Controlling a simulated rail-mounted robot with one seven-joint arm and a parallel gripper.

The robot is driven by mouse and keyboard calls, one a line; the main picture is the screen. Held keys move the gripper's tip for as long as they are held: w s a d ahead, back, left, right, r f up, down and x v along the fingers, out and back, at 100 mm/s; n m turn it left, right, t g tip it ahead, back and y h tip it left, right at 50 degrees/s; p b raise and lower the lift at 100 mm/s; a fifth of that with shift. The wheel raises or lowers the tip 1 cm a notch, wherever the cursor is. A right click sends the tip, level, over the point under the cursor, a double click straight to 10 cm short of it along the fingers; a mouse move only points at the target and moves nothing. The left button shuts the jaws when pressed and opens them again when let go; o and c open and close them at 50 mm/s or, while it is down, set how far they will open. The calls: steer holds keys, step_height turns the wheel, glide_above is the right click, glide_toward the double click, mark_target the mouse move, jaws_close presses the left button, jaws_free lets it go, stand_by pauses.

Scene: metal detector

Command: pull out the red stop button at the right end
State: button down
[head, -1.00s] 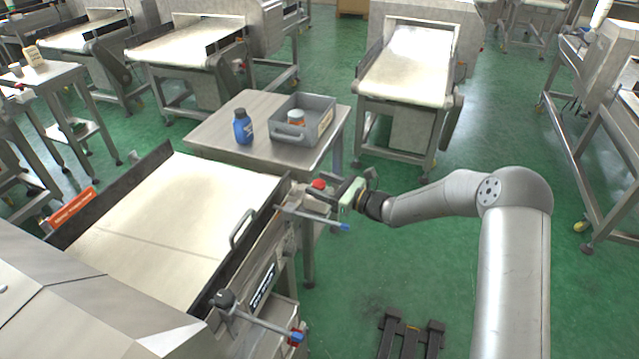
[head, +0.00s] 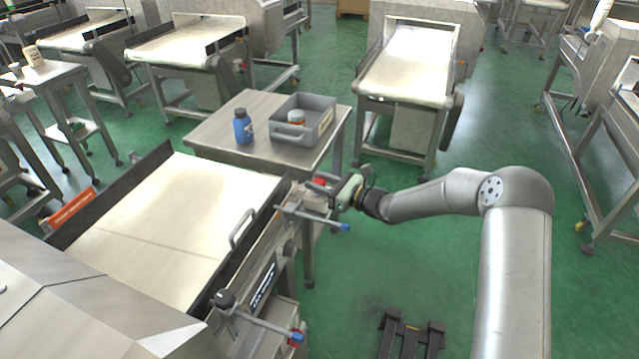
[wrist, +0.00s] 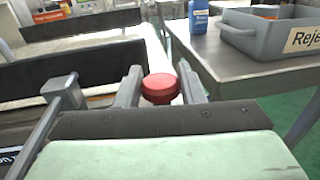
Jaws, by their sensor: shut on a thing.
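The red stop button (wrist: 160,88) shows in the wrist view as a round red cap between the two grey fingers of my gripper (wrist: 158,88). In the head view the red button (head: 319,182) is at the right end of the conveyor, and my gripper (head: 325,185) reaches it from the right. The fingers are closed on the button from both sides. The button's base and stem are hidden. The conveyor (head: 190,210) has a pale belt with dark side rails.
Behind stands a steel table (head: 215,135) with a blue bottle (head: 242,127) and a grey bin (head: 290,132) holding a small container. A blue-tipped rod (head: 325,220) sticks out in front of my gripper. Green floor is open to the right.

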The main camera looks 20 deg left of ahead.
steer(key=c, duration=0.9)
jaws_free()
steer(key=shift+r, duration=0.25)
steer(key=shift+c, duration=0.2)
steer(key=v, duration=1.7)
steer(key=shift+d+b, duration=0.25)
steer(key=shift+b, duration=0.1)
